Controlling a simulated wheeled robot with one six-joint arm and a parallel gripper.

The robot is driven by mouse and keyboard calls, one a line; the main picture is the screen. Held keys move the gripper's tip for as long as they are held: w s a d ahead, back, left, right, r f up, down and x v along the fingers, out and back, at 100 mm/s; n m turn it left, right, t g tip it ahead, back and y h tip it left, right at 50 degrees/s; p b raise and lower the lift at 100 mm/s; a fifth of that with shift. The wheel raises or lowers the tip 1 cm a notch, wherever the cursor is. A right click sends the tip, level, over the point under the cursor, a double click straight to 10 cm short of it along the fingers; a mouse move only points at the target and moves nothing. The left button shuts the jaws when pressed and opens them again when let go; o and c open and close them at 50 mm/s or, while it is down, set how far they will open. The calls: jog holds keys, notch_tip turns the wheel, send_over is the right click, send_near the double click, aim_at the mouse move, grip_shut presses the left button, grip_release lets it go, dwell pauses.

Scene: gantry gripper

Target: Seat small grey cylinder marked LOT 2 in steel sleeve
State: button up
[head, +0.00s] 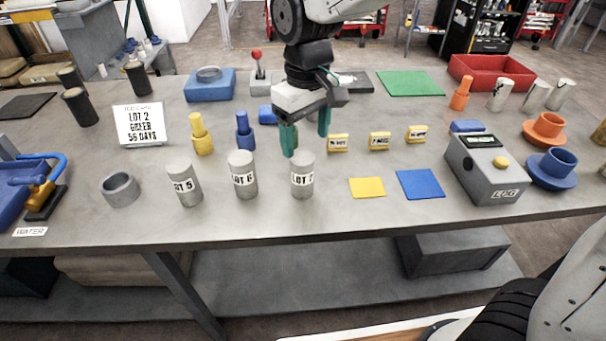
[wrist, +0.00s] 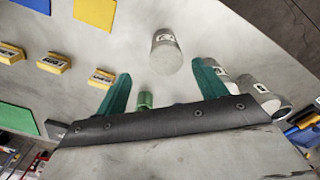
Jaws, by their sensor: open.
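Three grey cylinders with white labels stand upright in a front row in the head view. The left one (head: 183,184) reads LOT 5, the middle one (head: 243,174) LOT 6. The right one (head: 302,173) reads LOT and a digit I cannot make out surely, perhaps 7 or 2. A short hollow grey ring, likely the steel sleeve (head: 120,188), stands left of them. My gripper (head: 307,145) is open and empty, pointing down just behind the right cylinder. In the wrist view that cylinder (wrist: 165,55) shows beyond and between the open fingertips (wrist: 165,68).
A card (head: 139,124) reads LOT 2. Yellow (head: 201,135) and blue (head: 244,132) pegs stand behind the row. A small green cylinder (wrist: 145,100) shows between my fingers. A grey LOG box (head: 487,168) stands right.

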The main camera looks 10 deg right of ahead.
aim_at(302, 157)
jog(key=f, duration=0.7)
jog(key=shift+s+a+f, duration=0.2)
jog(key=shift+a+f, duration=0.15)
jog(key=shift+a, duration=0.05)
jog(key=c, duration=1.3)
jog(key=shift+c, duration=0.4)
jog(key=shift+r, duration=0.15)
